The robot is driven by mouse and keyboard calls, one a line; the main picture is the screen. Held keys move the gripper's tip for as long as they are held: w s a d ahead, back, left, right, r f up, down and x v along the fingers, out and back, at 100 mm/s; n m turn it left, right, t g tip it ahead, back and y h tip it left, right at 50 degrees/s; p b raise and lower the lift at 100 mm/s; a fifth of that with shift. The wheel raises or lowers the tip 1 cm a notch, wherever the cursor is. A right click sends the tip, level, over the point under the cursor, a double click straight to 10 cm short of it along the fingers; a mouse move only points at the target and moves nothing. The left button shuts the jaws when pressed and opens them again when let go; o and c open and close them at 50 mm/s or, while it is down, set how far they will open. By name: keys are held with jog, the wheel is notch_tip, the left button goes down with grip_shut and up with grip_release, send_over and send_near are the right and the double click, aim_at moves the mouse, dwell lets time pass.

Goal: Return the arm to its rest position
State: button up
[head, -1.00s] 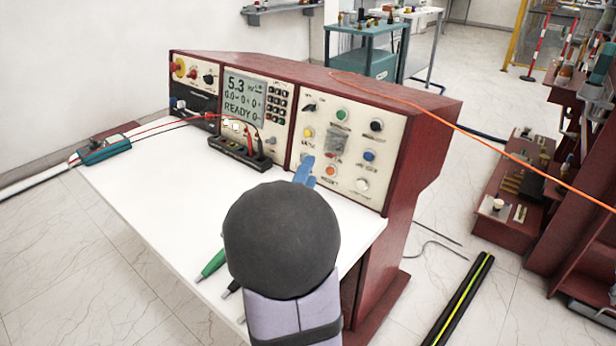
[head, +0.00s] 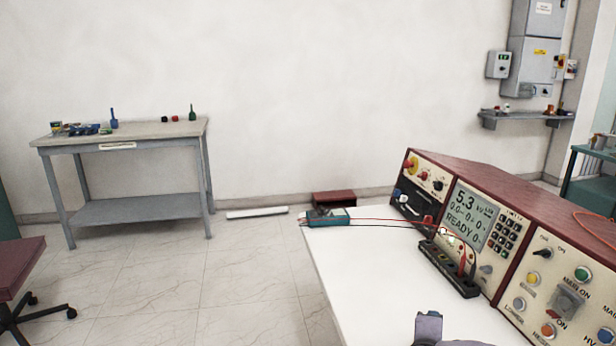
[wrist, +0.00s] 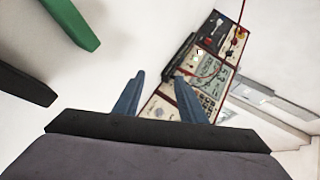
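My gripper (wrist: 160,76) shows in the wrist view with two blue fingers. They are apart with nothing between them, so it is open and empty. Beyond the fingertips is the control console (wrist: 208,75), with its screen and knobs.
The console (head: 480,215) stands on the white table (head: 365,265), with a black terminal strip (head: 448,268) and a teal meter (head: 328,217). Green (wrist: 72,20) and black (wrist: 25,85) pieces lie left of my fingers. A grey workbench (head: 125,140) stands at left.

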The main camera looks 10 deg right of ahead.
jog(key=a+n+y+p, duration=0.1)
jog(key=a+y, duration=0.1)
jog(key=a, duration=0.2)
jog(key=a+n+g+y+p, duration=0.1)
jog(key=a+n, duration=0.1)
jog(key=a, duration=0.2)
jog(key=a+n+y+p, duration=0.1)
jog(key=a+y, duration=0.1)
jog(key=a, duration=0.3)
jog(key=shift+s+f+n+g+y, duration=0.3)
jog(key=shift+n, duration=0.1)
jog(key=s+a+f+n+g+y+b, duration=0.1)
jog(key=s+a+f+n+g+b, duration=0.35)
jog(key=s+f+n, duration=0.45)
jog(key=s+a+f+n+g+y+b, duration=0.1)
jog(key=s+a+f+n+g+b, duration=0.4)
jog(key=s+f+n, duration=0.4)
notch_tip(320, 180, up, 28)
jog(key=w+n+t+p, duration=0.1)
jog(key=p, duration=2.4)
jog(key=shift+w+a+r+y+p, duration=0.2)
jog(key=shift+y+p, duration=0.1)
jog(key=shift+p, duration=0.1)
jog(key=shift+f, duration=0.1)
